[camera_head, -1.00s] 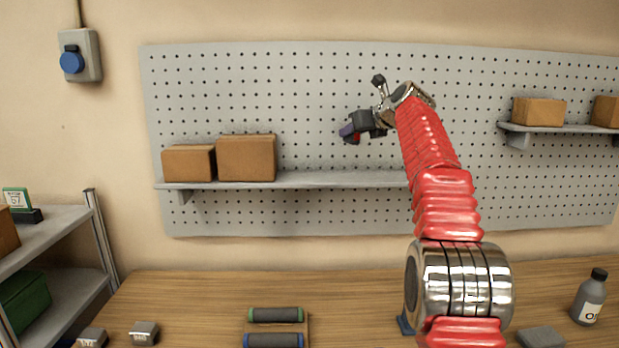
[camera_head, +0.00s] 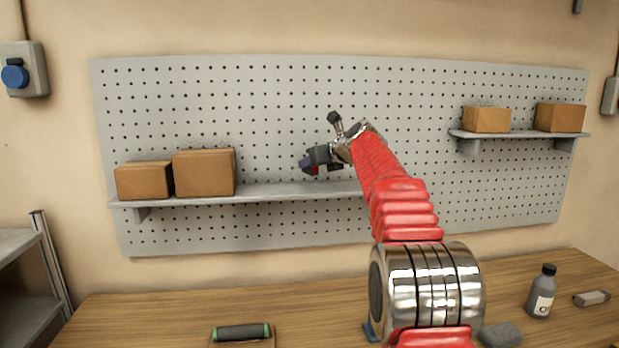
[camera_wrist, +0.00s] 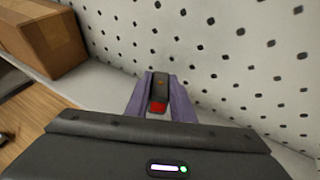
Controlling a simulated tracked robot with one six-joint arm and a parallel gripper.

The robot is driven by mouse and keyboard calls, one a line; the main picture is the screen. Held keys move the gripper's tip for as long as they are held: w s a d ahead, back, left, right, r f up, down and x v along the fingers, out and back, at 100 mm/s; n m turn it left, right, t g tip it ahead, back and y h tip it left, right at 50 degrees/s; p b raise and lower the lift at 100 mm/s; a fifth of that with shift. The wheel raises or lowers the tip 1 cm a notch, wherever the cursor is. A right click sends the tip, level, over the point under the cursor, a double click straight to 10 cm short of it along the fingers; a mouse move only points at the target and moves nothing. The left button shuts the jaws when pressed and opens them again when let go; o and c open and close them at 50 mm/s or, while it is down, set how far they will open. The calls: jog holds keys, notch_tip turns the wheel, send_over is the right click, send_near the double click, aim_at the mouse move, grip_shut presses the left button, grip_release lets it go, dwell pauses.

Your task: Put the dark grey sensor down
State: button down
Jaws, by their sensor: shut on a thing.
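My gripper (camera_head: 307,165) is raised in front of the pegboard, a little above the long grey shelf. In the wrist view its two purple fingers (camera_wrist: 160,100) are shut on the dark grey sensor (camera_wrist: 160,85), a small dark block with a red part at its near end. The sensor sits between the fingers and is clear of the shelf as far as I can see. In the head view the sensor is mostly hidden by my gripper, with only a bit of red showing.
The long shelf (camera_head: 270,192) holds two cardboard boxes (camera_head: 204,173) at its left; its stretch right of them is bare. A higher shelf at right holds two more boxes (camera_head: 486,119). On the wooden bench (camera_head: 150,315) are a green-ended roll (camera_head: 241,332), a bottle (camera_head: 541,292) and small grey blocks (camera_head: 501,335).

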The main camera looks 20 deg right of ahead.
aim_at(315, 174)
jog(key=shift+f, duration=2.05)
jog(key=c, duration=1.5)
grip_release()
jog(key=shift+f, duration=0.1)
jog(key=shift+c, duration=0.2)
jog(key=v, duration=1.2)
